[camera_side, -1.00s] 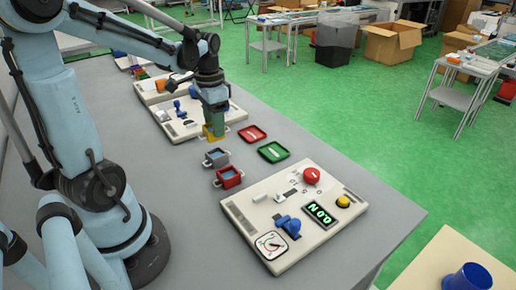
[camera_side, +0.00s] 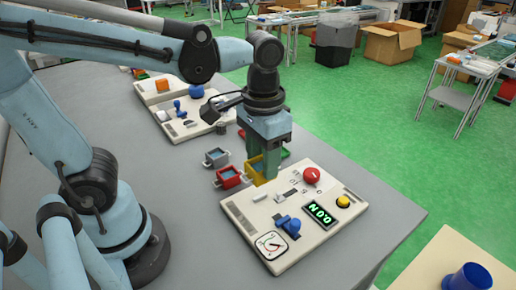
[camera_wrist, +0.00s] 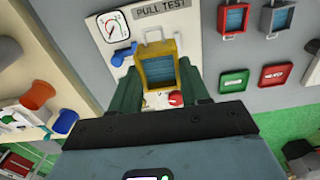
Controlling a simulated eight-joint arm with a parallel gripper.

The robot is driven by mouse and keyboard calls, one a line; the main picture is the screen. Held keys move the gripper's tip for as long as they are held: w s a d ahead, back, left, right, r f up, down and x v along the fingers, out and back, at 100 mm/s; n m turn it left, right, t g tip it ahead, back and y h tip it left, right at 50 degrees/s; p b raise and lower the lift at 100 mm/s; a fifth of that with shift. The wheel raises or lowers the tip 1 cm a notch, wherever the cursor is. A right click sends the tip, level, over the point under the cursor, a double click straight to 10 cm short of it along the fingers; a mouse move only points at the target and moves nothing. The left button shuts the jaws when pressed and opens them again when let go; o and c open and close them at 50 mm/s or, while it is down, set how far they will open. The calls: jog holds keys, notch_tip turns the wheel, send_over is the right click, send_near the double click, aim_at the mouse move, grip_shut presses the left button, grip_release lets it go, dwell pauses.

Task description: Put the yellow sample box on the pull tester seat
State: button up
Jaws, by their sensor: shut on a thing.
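My gripper (camera_side: 268,164) is shut on the yellow sample box (camera_side: 257,170), its fingers on either side of it. In the side view the box is at the far left edge of the pull tester panel (camera_side: 242,213). In the wrist view the box (camera_wrist: 160,71) shows open side up with a blue-grey inside, between my fingers, over the cream panel marked PULL TEST (camera_wrist: 103,37). A pale bracket (camera_wrist: 154,34) shows just beyond the box. The box hides part of the panel, and I cannot tell whether it touches it.
The panel carries a dial (camera_side: 270,244), blue lever (camera_side: 289,224), red knob (camera_side: 311,176), green display (camera_side: 322,214) and yellow button (camera_side: 343,201). A red box (camera_side: 228,177) and a grey box (camera_side: 216,157) stand left of my gripper. Green (camera_wrist: 234,82) and red (camera_wrist: 276,74) trays lie nearby.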

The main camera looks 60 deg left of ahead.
jog(key=s+d, duration=0.6)
jog(key=d, duration=0.2)
jog(key=w+a+f, duration=0.4)
jog(key=w+a, duration=0.1)
jog(key=w+a+f, duration=0.2)
jog(key=w+a, duration=0.1)
jog(key=shift+f, duration=0.15)
jog(key=shift+a+f, duration=0.1)
jog(key=shift+f, duration=1.95)
jog(key=shift+f, duration=0.15)
jog(key=o, duration=1)
jog(key=shift+o, duration=0.2)
